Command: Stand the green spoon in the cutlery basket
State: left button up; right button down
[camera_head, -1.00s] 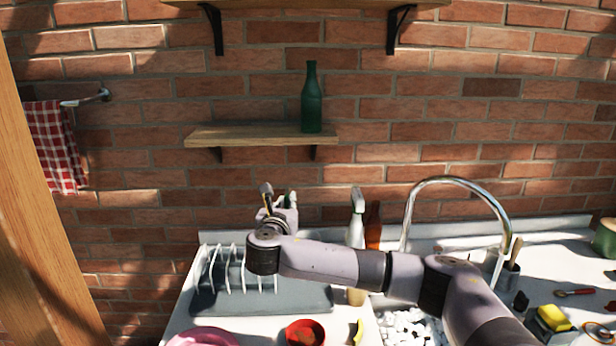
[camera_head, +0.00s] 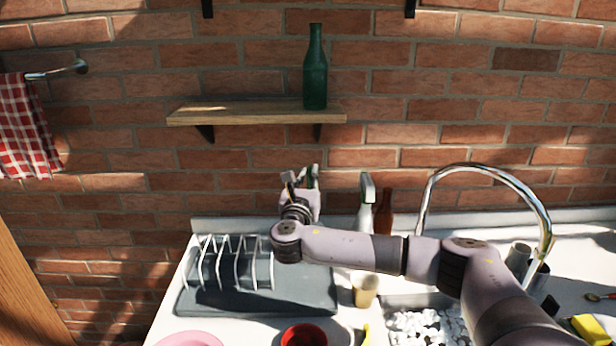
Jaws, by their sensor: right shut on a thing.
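My right gripper (camera_head: 302,182) is raised over the back of the dish rack, in front of the brick wall. It is shut on a small dark green piece, which looks like part of the green spoon (camera_head: 311,178). The fingers and wrist hide most of it, so its full shape and tilt cannot be told. I cannot make out the cutlery basket for sure; my right arm covers part of the counter. My left gripper is not in view.
A dish rack with white wires (camera_head: 238,262) stands on a dark tray (camera_head: 215,300). A spray bottle (camera_head: 365,208), a brown bottle (camera_head: 383,212) and a tap (camera_head: 480,168) stand to the right. A red bowl (camera_head: 303,337) is in front. A shelf (camera_head: 255,113) holds a green bottle (camera_head: 315,70).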

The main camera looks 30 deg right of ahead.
aim_at(309, 186)
notch_tip(309, 186, down, 2)
jog(key=shift+s+a+f+b, duration=0.1)
jog(key=shift+f+b, duration=0.05)
jog(key=shift+b, duration=0.75)
jog(key=shift+f+b, duration=0.55)
jog(key=shift+f, duration=0.05)
pick_arm(q)
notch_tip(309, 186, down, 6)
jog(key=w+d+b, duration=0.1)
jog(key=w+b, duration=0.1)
jog(key=b, duration=0.1)
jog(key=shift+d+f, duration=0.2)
pick_arm(e)
notch_tip(309, 186, down, 7)
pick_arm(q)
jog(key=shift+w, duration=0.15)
pick_arm(e)
jog(key=shift+r, duration=0.15)
jog(key=c, duration=1.5)
grip_release()
jog(key=shift+c, duration=0.2)
